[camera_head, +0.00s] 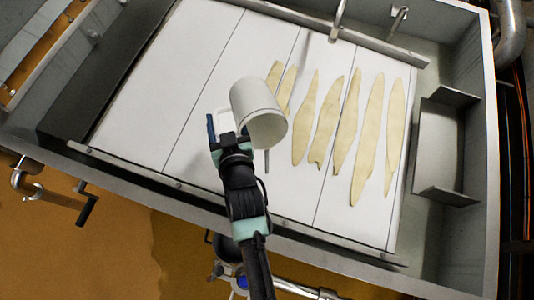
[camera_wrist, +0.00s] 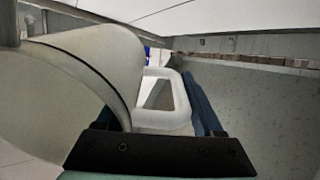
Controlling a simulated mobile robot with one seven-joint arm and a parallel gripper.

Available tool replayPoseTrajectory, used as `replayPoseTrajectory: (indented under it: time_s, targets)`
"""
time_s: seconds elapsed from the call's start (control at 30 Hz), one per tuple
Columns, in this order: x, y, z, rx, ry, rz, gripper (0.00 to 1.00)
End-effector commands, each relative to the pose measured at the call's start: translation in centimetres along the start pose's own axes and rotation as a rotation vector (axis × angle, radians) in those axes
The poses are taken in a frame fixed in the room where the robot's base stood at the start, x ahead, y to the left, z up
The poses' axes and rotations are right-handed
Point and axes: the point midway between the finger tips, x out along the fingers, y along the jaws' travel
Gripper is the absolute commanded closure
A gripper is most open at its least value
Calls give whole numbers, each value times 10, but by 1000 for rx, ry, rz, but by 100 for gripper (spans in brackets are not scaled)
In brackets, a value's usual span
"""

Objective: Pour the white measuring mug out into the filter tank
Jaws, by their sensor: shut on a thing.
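The white measuring mug (camera_head: 255,103) is held tilted, well off upright, above the pale panels inside the large grey metal tank (camera_head: 478,112), which I take to be the filter tank. My gripper (camera_head: 219,127) is shut on the mug's handle, at the mug's left side. In the wrist view the mug (camera_wrist: 85,65) fills the left and its handle (camera_wrist: 165,120) sits by the blue fingers of my gripper (camera_wrist: 185,105).
Several long yellowish strips (camera_head: 327,120) lie on the panels to the right of the mug. A metal bracket (camera_head: 440,150) stands at the tank's right end. Pipes (camera_head: 338,18) rise at the back edge. Bare panel (camera_head: 150,110) lies to the left.

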Motion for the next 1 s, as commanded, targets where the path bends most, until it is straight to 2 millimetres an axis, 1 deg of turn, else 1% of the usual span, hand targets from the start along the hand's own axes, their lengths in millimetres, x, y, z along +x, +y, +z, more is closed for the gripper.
replayPoseTrajectory:
  time_s: [1.0]
  targets:
    - [-9,0,-8,2,141,1,100]
